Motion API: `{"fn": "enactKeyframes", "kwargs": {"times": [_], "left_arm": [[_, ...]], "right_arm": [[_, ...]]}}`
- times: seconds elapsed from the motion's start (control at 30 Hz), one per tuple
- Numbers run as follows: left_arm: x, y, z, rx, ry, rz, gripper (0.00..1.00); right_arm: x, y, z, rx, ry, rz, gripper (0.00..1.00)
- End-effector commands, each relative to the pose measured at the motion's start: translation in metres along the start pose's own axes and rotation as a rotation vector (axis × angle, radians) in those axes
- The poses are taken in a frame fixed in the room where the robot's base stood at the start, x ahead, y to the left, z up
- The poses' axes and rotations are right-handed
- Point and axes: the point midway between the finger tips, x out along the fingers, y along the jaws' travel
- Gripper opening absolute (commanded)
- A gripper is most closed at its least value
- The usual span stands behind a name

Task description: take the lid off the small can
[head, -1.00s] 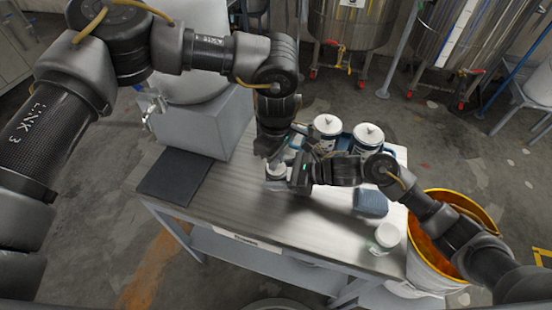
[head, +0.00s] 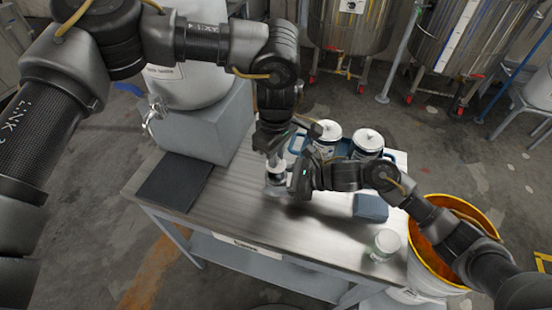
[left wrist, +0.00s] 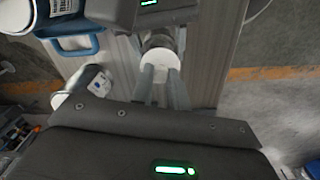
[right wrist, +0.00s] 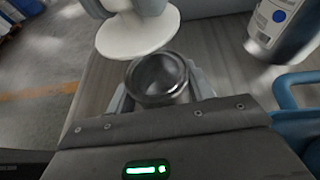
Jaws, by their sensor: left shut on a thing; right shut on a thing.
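The small can (right wrist: 158,78) is open at the top and upright over the table, with its dark metallic mouth showing in the right wrist view. My right gripper (right wrist: 156,95) is shut around its body from the side. The white round lid (right wrist: 140,38) hangs above and off the can's mouth, with a gap between them. My left gripper (left wrist: 160,80) is shut on the lid from above, and the lid (left wrist: 160,66) shows between its fingers in the left wrist view. In the head view the small can (head: 276,190) is below my left gripper (head: 275,160).
Two larger lidded cans (head: 327,132) stand in a blue carrier at the table's back. A blue block (head: 370,208) and a small jar (head: 384,245) are at the right. A dark mat (head: 174,182) lies left. An orange-lined bucket (head: 418,215) stands beside the table (head: 235,205).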

Motion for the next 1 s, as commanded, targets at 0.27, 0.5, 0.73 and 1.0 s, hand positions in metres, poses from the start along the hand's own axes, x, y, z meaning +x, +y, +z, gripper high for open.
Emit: {"fn": "enactKeyframes", "kwargs": {"times": [0.27, 0.5, 0.73, 1.0], "left_arm": [[-0.019, 0.000, 0.000, 0.000, 0.000, -0.001, 0.00], [-0.019, 0.000, 0.000, 0.000, 0.000, -0.001, 0.00], [-0.019, 0.000, 0.000, 0.000, 0.000, 0.000, 0.00], [-0.013, 0.000, 0.000, 0.000, 0.000, -0.001, 0.00]], "right_arm": [[0.000, 0.000, 0.000, 0.000, 0.001, 0.000, 0.12], [0.000, 0.000, 0.000, 0.000, 0.000, 0.000, 0.71], [0.000, 0.000, 0.000, 0.000, 0.000, 0.000, 0.78], [-0.016, -0.001, -0.002, -0.002, 0.000, -0.002, 0.78]]}}
